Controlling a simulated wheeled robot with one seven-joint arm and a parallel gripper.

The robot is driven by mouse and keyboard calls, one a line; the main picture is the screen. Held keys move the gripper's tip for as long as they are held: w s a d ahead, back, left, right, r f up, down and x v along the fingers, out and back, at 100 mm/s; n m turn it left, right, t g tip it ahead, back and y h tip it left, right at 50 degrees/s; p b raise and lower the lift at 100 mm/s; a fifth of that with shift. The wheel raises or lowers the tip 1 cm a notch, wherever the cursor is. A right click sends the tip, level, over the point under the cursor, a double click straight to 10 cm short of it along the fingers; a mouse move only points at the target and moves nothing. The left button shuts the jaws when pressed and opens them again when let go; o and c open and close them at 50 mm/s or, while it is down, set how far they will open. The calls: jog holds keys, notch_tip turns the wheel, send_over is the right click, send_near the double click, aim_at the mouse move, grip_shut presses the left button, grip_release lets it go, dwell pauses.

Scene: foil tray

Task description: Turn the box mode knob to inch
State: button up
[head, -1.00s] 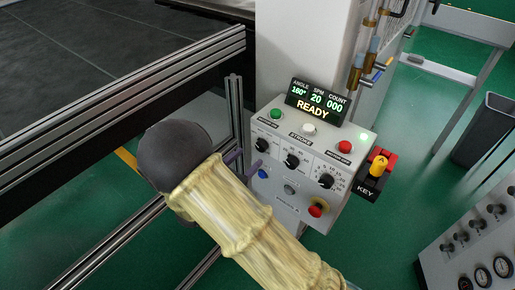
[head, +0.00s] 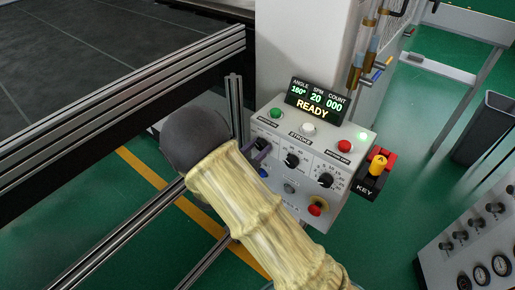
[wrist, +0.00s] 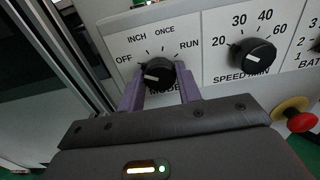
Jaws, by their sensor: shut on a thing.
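The control box (head: 312,150) has a sloped white panel with a row of dark knobs. The mode knob (wrist: 158,72) is black, with the labels OFF, INCH, ONCE and RUN around it in the wrist view. Its white mark lies on its left side, roughly toward OFF; the exact angle is hard to tell. My gripper (wrist: 159,88) has its two purple fingers on either side of this knob and is shut on it. In the head view, my gripper (head: 261,150) is at the left end of the panel and hides the mode knob.
To the right of the mode knob is the speed knob (wrist: 251,56). The display (head: 317,101) reads READY. A metal frame (head: 234,105) stands close left.

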jog(key=shift+f+m+b, duration=0.1)
jog(key=shift+m+b, duration=0.2)
jog(key=shift+b, duration=0.05)
jog(key=m+b, duration=0.3)
jog(key=b, duration=0.1)
jog(key=shift+f+m, duration=0.1)
jog(key=shift+m, duration=0.3)
jog(key=m+b, duration=0.2)
jog(key=shift+m+b, duration=0.3)
jog(key=shift+b, duration=0.05)
jog(key=shift+m+b, duration=0.35)
jog(key=shift+m, duration=0.05)
jog(key=shift+r, duration=0.2)
jog(key=o, duration=1)
